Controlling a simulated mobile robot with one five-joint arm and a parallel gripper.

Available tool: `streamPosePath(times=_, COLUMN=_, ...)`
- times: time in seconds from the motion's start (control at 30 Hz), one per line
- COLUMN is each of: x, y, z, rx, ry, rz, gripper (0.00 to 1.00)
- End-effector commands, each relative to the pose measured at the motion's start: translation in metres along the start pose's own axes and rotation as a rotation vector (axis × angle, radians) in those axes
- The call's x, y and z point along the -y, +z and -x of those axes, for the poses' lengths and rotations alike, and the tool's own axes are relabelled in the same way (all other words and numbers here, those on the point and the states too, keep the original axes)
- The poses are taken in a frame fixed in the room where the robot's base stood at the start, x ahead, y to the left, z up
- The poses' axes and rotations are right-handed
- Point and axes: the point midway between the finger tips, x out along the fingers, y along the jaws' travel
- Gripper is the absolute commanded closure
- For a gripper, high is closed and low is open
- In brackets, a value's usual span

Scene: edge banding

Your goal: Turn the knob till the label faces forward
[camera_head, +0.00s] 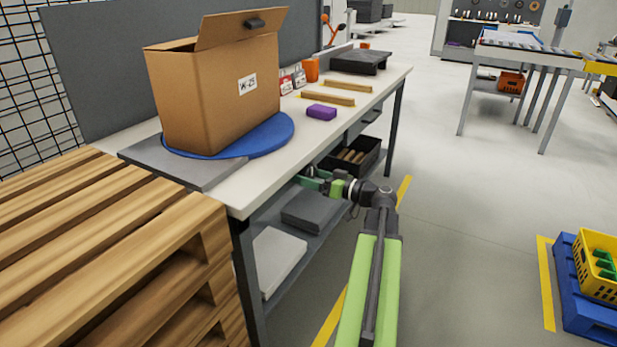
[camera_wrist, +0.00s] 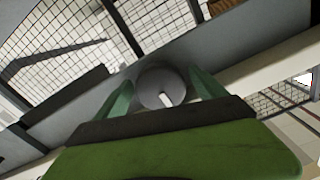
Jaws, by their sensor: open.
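A cardboard box (camera_head: 235,100) with an open flap stands on a blue turntable (camera_head: 268,141) on the workbench. Its white label (camera_head: 247,85) is on the side toward the bench's front long edge; that side looks slightly angled to the edge. In the wrist view a round grey knob (camera_wrist: 155,80) with a white mark (camera_wrist: 166,99) sits on a grey surface. My gripper (camera_wrist: 161,76) is open, with one green finger on each side of the knob; I cannot tell if they touch it. In the head view my gripper (camera_head: 312,180) is at the bench's front, below the top; the knob is hidden there.
Wooden pallets (camera_head: 110,240) stand at the left end of the bench (camera_head: 228,196). A purple block (camera_head: 321,112) and wooden strips (camera_head: 327,98) lie on the top. A black bin (camera_head: 362,161) is on the lower shelf. The floor to the right is clear up to a blue pallet (camera_head: 575,280).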

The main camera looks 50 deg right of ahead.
Motion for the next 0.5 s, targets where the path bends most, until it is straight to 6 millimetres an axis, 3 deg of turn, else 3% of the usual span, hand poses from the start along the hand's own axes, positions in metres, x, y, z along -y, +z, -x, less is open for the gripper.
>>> streamPosePath(times=0.17, x=0.0, y=0.0, z=0.017, rx=-0.001, ry=0.003, rz=0.0, gripper=0.19)
streamPosePath(times=0.5, x=-0.001, y=0.0, z=0.111, rx=-0.002, ry=0.005, rz=0.0, gripper=0.19)
